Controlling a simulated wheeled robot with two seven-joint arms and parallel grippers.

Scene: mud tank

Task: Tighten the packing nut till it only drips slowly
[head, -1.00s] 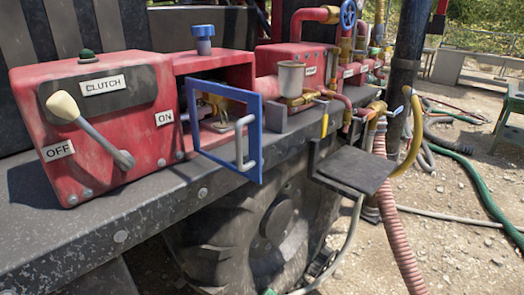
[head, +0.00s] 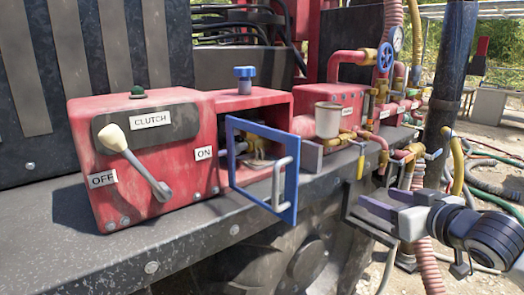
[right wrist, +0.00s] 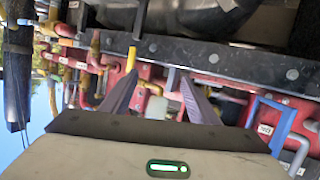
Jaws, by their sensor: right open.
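Brass fittings (head: 258,150) sit inside the red housing behind an open blue-framed door (head: 291,180) with a grey handle. I cannot tell the packing nut apart at this size, nor see any dripping. My right gripper (head: 372,202) is at the lower right of the head view, to the right of the door and in front of the machine's ledge. It is open and empty, and its two fingers show in the right wrist view (right wrist: 160,77), with the red boxes and pipes beyond them. The blue door frame (right wrist: 273,125) is at the right there. My left gripper is not in view.
A red clutch box (head: 150,170) with a lever stands left of the housing. A grey cup (head: 328,120), brass valves and red pipes are to the right. A yellow-handled valve (head: 360,165) hangs over the ledge. A dark post (head: 447,90) and hoses stand beyond the gripper.

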